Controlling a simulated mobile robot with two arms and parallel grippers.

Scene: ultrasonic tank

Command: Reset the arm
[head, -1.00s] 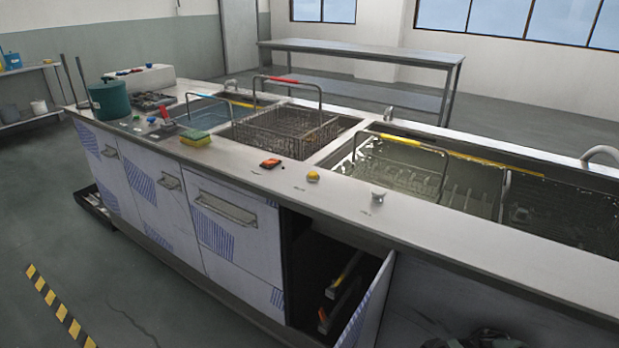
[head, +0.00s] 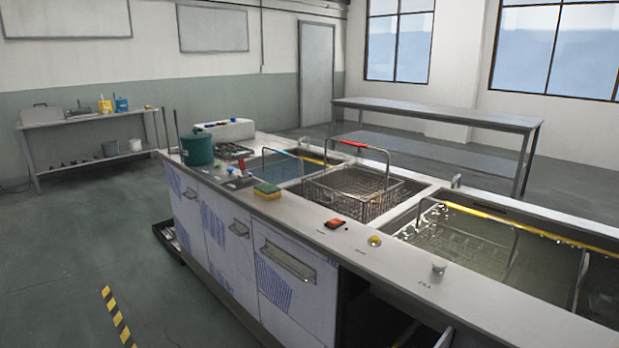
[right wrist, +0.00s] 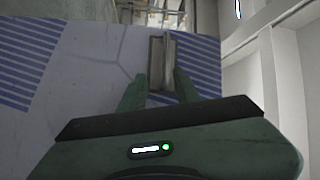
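My right gripper (right wrist: 159,88) shows only in the right wrist view. Its two green fingers are apart with nothing seen gripped between them. A grey bar handle (right wrist: 162,62) on a blue-striped cabinet front (right wrist: 95,60) lies just beyond and between the fingertips; I cannot tell whether they touch it. My left gripper is in neither current view. Neither arm shows in the head view.
The long sink counter (head: 300,215) crosses the head view, with a red-handled wire basket (head: 355,190), a green pot (head: 197,149) and a sponge (head: 267,190). An open cabinet (head: 385,315) is at the bottom. Floor (head: 70,270) at left is clear.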

